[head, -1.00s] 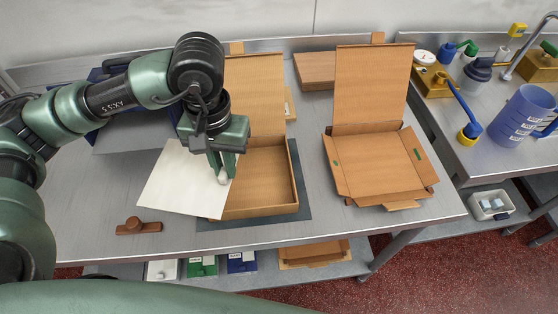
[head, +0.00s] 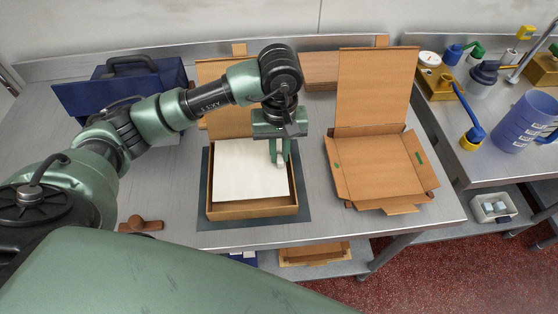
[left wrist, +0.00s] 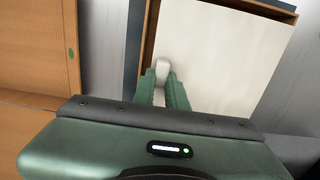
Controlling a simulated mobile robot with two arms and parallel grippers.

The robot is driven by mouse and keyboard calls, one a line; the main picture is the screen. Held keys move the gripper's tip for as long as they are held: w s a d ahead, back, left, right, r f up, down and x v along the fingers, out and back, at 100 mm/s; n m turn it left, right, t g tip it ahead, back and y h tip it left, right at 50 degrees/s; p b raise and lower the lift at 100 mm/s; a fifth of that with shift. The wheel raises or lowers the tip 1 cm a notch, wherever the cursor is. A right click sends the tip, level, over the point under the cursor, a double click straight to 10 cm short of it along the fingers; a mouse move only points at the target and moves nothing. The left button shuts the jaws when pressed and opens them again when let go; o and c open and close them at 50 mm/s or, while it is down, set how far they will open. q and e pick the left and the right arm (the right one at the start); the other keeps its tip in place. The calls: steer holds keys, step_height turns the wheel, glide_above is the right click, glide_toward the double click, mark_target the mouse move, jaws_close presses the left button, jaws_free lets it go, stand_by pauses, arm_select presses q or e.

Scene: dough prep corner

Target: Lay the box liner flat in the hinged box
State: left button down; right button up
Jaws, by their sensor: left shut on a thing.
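The box liner (head: 248,172), a thin cream-white sheet, lies over the opening of the hinged box (head: 250,210), looking roughly level and lined up with its walls. I cannot tell whether it touches the floor of the box. The brown cardboard box stands open, its lid (head: 222,72) raised at the back and partly hidden by my left arm. My right gripper is not in view.
The box stands on a dark mat (head: 303,205). A second open cardboard box (head: 378,165) is close on the right. A brown wooden block with a knob (head: 140,225) lies front left, and a dark blue case (head: 125,85) stands back left.

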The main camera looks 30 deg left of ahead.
arm_select(q)
step_height(320, 180, down, 6)
steer(key=shift+r+p, duration=0.1)
steer(key=shift+p, duration=0.5)
steer(key=c, duration=1.4)
jaws_free()
steer(key=shift+c, duration=0.2)
steer(key=shift+r, duration=0.25)
step_height(320, 180, up, 11)
steer(key=b, duration=0.4)
steer(key=shift+f, duration=0.1)
steer(key=shift+r, duration=0.4)
